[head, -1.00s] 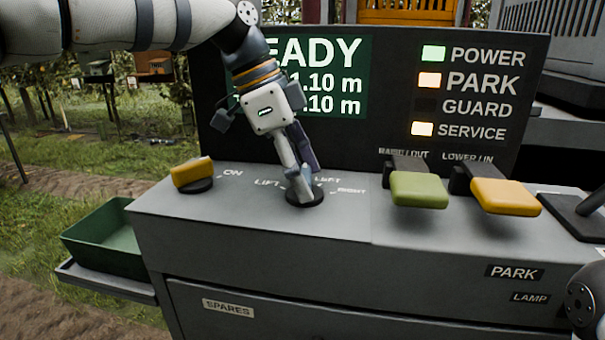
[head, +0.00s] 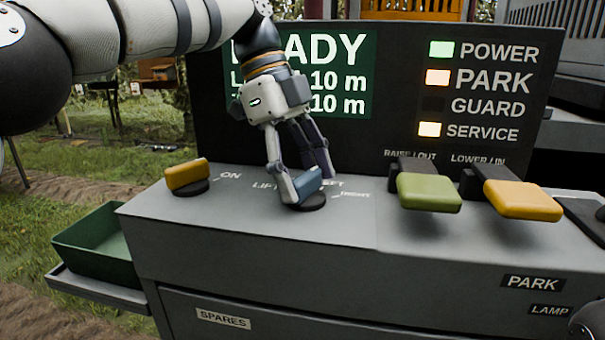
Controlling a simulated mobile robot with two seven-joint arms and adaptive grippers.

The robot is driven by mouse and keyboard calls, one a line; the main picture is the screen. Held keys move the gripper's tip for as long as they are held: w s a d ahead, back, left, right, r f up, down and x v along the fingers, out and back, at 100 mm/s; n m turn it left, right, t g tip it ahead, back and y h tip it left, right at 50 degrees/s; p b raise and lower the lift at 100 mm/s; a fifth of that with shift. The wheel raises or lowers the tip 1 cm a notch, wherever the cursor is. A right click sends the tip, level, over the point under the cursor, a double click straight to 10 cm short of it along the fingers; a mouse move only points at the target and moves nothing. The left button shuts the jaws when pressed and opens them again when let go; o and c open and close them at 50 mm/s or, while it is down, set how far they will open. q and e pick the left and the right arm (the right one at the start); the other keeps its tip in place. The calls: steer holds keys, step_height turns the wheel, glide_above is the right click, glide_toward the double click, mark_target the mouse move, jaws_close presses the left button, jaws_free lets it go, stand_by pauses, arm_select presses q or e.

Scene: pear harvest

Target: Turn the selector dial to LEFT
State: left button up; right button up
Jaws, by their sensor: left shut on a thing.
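The selector dial (head: 308,184) has a blue-grey handle on a round black base, on the console top. The labels LIFT, LEFT and RIGHT are printed around it, and the fingers partly cover LIFT and LEFT. My left gripper (head: 306,182) reaches down from above and is shut on the dial's handle, one finger on its near left side, the other behind it. The handle slants up toward the right; I cannot tell exactly which label it points at. My right gripper is not in view; only a bit of my right arm shows at the bottom right corner.
A yellow switch (head: 187,174) marked ON is left of the dial. A green lever (head: 429,192) and a yellow lever (head: 523,200) are on the right. The display panel (head: 400,100) stands behind, with POWER, PARK and SERVICE lamps lit. A green tray (head: 95,247) is at lower left.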

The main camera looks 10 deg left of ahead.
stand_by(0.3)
arm_select(q)
steer(key=o, duration=1.2)
steer(key=shift+c, duration=0.2)
